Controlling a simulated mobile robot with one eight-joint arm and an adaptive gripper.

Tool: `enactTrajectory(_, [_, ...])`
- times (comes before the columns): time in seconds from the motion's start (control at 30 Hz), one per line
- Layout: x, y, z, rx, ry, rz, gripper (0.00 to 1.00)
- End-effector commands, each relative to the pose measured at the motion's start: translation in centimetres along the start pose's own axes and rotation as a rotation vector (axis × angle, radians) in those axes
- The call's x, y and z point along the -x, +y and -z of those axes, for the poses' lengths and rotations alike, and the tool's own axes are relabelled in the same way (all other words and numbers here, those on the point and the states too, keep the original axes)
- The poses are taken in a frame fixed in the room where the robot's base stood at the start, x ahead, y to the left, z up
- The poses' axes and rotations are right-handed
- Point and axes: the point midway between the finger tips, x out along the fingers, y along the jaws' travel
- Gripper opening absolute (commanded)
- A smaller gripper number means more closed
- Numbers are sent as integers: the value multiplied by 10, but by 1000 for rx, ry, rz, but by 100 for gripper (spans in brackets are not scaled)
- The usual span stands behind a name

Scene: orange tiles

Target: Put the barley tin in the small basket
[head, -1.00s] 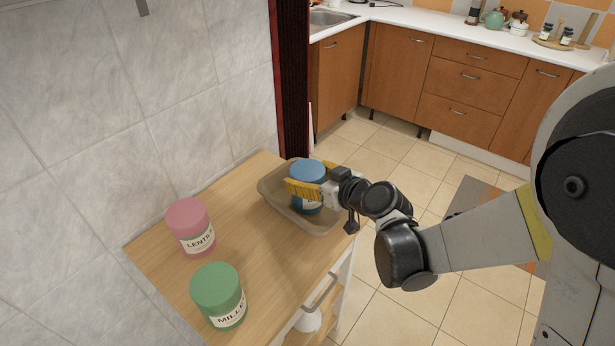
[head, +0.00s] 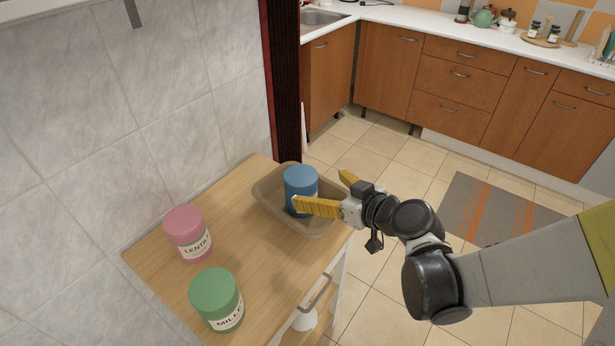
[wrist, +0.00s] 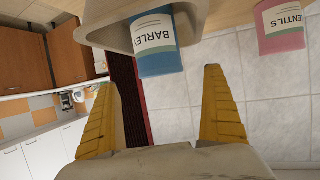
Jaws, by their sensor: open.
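The blue barley tin (head: 301,188) stands in the small basket (head: 268,205), a tan open container on the wooden cabinet top. In the wrist view the tin (wrist: 158,62), labelled BARLEY, shows inside the basket (wrist: 108,36), in front of my fingers and apart from them. My gripper (head: 322,190) is open and empty at the right side of the tin, its yellow fingers spread. In the head view one finger overlaps the tin's lower part. The wrist view shows my gripper (wrist: 162,110) with nothing between its fingertips. The tin's base is hidden.
A pink lentils tin (head: 188,234) and a green millet tin (head: 216,298) stand on the wooden top (head: 262,262), left of and nearer than the basket. A tiled wall (head: 90,120) borders the top on the left.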

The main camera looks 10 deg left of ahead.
Motion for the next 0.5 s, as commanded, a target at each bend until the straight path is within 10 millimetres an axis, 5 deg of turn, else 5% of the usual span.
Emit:
enactTrajectory(0.2, [30, 1, 1, -1, 0, -1, 98])
enactTrajectory(0.5, [37, 1, 0, -5, -6, -3, 98])
